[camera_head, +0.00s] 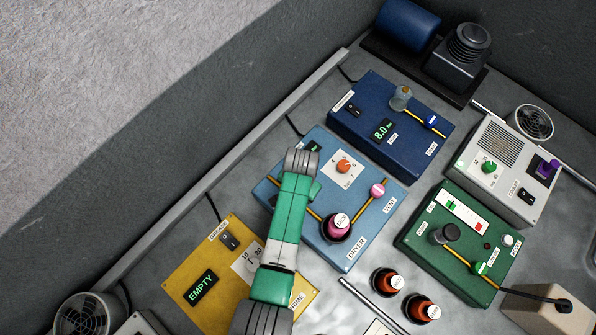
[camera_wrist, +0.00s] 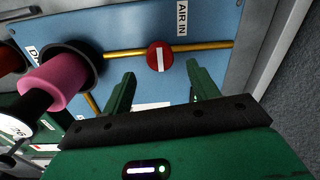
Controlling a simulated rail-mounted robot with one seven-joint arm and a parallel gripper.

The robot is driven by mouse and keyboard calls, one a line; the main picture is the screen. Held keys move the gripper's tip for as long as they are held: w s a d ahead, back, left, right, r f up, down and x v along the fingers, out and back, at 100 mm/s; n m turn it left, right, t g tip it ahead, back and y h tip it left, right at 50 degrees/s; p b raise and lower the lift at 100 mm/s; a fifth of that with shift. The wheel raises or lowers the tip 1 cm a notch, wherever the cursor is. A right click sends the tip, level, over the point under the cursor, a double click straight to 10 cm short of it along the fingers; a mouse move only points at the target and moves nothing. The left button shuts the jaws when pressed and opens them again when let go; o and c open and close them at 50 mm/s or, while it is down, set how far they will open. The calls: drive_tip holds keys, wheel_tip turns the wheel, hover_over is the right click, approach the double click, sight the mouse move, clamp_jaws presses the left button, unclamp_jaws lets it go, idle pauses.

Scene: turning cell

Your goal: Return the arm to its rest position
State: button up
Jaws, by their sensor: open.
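My gripper (camera_wrist: 160,70) is open in the wrist view, with its two green fingers apart and nothing held between them. The fingertips point toward the light blue dryer box (camera_wrist: 215,35). A round red valve knob (camera_wrist: 160,57) with a white bar, by the AIR IN label, shows just beyond the gap between the fingers. I cannot tell how far off it is. In the camera_head view my green and white arm reaches up from the bottom over the left part of the dryer box (camera_head: 352,258). The fingers are hidden there.
A yellow grease box (camera_head: 190,275) reading EMPTY is left of my arm. A dark blue box (camera_head: 375,100), a green box (camera_head: 420,235) and a grey chiller box (camera_head: 490,150) stand to the right.

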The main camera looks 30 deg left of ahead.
wheel_tip(320, 180, up, 2)
drive_tip(key=shift+r, duration=0.2)
idle(0.4)
